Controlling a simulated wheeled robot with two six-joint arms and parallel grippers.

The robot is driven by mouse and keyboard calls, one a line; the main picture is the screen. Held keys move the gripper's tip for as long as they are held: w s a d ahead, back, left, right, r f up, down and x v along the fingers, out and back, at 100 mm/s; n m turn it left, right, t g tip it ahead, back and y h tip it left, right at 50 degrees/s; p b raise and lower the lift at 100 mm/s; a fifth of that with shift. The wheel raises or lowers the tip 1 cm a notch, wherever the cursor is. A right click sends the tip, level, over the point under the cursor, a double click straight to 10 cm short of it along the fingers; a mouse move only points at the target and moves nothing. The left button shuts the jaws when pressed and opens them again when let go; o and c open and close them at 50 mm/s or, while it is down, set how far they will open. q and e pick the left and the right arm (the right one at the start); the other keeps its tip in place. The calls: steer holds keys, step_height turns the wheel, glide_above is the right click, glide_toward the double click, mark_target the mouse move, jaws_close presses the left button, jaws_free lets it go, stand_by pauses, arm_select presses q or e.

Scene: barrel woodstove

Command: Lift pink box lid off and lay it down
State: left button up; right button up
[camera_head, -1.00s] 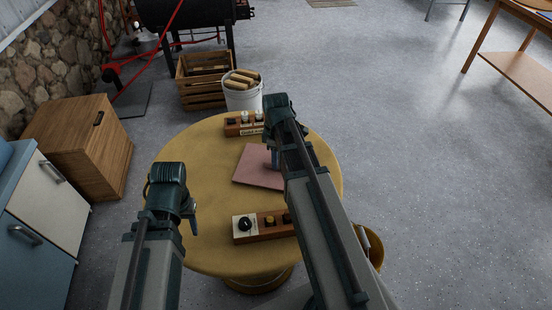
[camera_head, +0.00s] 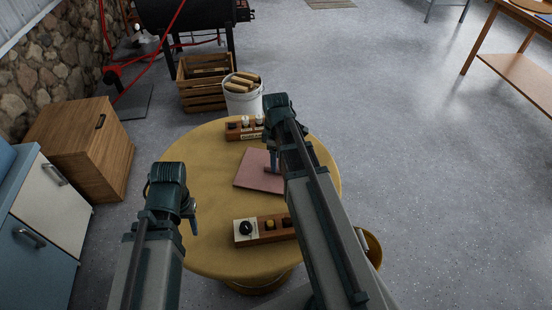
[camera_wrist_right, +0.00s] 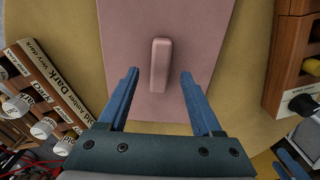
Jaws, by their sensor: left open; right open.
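The pink box lid (camera_head: 258,172) is a flat pink panel on the round yellow table (camera_head: 212,150). It also shows in the right wrist view (camera_wrist_right: 125,60), with a raised pink handle (camera_wrist_right: 160,65) on top. My right gripper (camera_head: 272,160) is over the lid; in its wrist view the blue fingers (camera_wrist_right: 158,75) are open, one either side of the handle's near end, with gaps and nothing held. My right arm covers part of the lid in the head view. My left gripper (camera_head: 192,215) is open and empty over the table's left side.
A wooden block with knobs (camera_head: 268,229) lies near the table's front, and another block with labelled knobs (camera_head: 243,128) at its back edge. A white bucket of wood (camera_head: 243,98) stands behind the table. The table's left part is bare.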

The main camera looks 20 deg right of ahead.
step_height(320, 180, up, 12)
steer(key=p, duration=1)
steer(key=shift+f, duration=0.25)
